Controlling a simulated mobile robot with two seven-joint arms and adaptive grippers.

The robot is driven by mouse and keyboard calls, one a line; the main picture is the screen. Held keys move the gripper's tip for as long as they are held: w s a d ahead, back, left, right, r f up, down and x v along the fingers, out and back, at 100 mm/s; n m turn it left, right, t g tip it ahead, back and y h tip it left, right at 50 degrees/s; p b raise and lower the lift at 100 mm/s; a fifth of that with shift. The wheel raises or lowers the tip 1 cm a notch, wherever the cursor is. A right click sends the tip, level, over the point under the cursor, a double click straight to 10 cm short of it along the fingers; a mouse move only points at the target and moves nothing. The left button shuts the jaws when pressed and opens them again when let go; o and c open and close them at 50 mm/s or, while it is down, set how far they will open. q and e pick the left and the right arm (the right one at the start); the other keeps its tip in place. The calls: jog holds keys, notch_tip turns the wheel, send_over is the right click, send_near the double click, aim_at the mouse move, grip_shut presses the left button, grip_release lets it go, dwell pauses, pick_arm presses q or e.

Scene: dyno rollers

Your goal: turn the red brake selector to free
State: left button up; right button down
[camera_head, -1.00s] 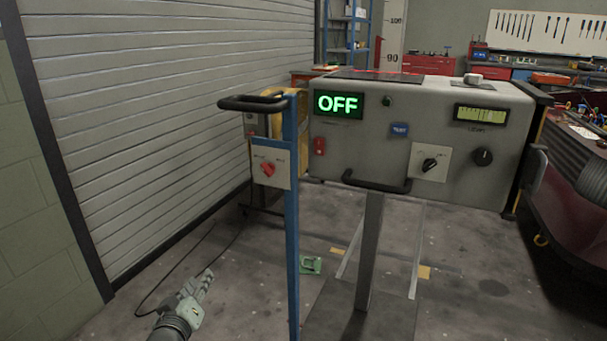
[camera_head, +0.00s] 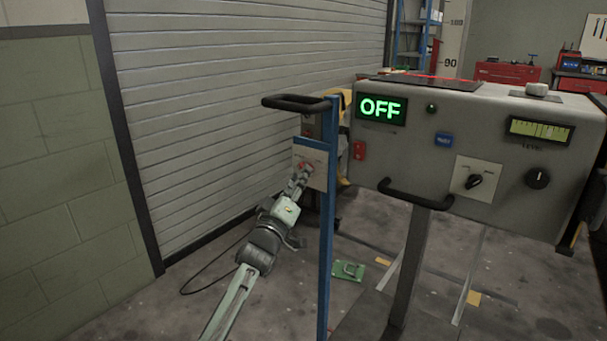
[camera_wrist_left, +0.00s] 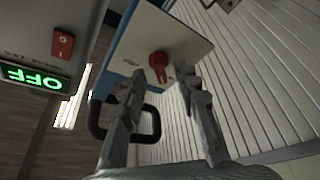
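The red brake selector (camera_wrist_left: 158,63) is a small red knob on a pale square plate (camera_wrist_left: 189,39), fixed to a blue post (camera_head: 327,222). In the head view the selector (camera_head: 304,167) is partly hidden by my left gripper (camera_head: 300,179). In the left wrist view my left gripper (camera_wrist_left: 160,90) has its two fingers spread apart. The knob shows between and beyond the fingertips, and no grip on it is seen. The plate's lettering is too small to read. My right gripper is not in view.
A grey console (camera_head: 475,130) with a green OFF display (camera_head: 381,110) stands right of the post. It has a red switch (camera_head: 359,150) and a black handle (camera_head: 415,195). Another black handle (camera_head: 296,103) tops the post. A shutter wall (camera_head: 235,80) is behind. A green object (camera_head: 348,270) lies on the floor.

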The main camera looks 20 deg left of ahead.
pick_arm(q)
jog(key=shift+x, duration=1.05)
grip_shut()
jog(key=shift+f, duration=0.1)
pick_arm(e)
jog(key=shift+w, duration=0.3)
